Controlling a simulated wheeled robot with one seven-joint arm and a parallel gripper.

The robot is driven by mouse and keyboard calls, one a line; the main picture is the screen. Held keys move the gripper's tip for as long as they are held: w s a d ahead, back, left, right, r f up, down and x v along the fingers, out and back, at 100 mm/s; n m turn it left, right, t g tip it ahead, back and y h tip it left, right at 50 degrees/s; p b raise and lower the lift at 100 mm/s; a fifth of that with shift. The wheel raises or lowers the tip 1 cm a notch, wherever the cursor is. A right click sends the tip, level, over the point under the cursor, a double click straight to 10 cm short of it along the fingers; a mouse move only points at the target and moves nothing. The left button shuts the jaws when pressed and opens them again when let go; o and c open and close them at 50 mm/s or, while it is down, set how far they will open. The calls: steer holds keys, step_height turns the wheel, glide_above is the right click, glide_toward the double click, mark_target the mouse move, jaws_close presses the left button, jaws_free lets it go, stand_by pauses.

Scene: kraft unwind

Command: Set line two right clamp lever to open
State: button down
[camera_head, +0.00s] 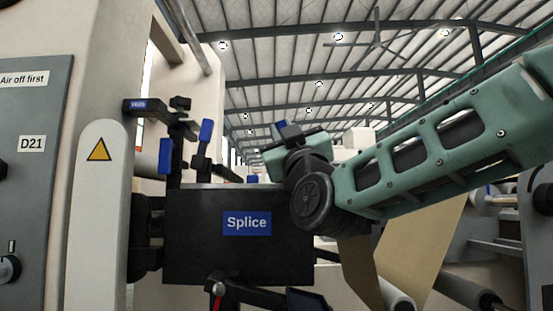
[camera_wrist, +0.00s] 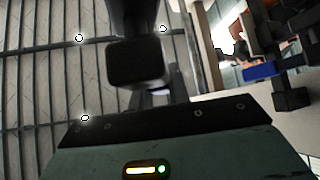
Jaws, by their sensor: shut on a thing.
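Behind the black splice table (camera_head: 195,260), labelled "Splice", my green arm reaches in from the right. My gripper (camera_head: 291,132) is at the table's back right, its dark fingers raised. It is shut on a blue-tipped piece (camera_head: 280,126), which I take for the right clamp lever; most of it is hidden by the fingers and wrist. In the wrist view a dark finger block (camera_wrist: 140,62) fills the upper middle and hides what is gripped. I cannot tell the lever's angle.
Other blue-gripped levers stand at the left, one at the table's back left (camera_head: 166,156) and one higher (camera_head: 206,131). A blue grip shows in the wrist view (camera_wrist: 259,71). A white panel with a warning triangle (camera_head: 99,150) stands left. Brown web (camera_head: 420,245) hangs at right.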

steer(key=shift+d+m+t+h+b, duration=0.2)
steer(key=shift+m+t+h+b, duration=0.1)
steer(key=shift+m+h, duration=0.4)
steer(key=shift+d+m+t+h+b, duration=0.15)
steer(key=shift+m+h+b, duration=0.15)
steer(key=shift+m+h, duration=0.45)
steer(key=shift+d+m+t+h+b, duration=0.25)
steer(key=shift+m+h, duration=0.3)
steer(key=shift+m, duration=0.3)
steer(key=shift+m+h, duration=0.3)
steer(key=c, duration=1.3)
jaws_free()
steer(key=shift+r, duration=0.1)
steer(key=shift+s, duration=0.1)
steer(key=v, duration=1.7)
steer(key=shift+s, duration=0.1)
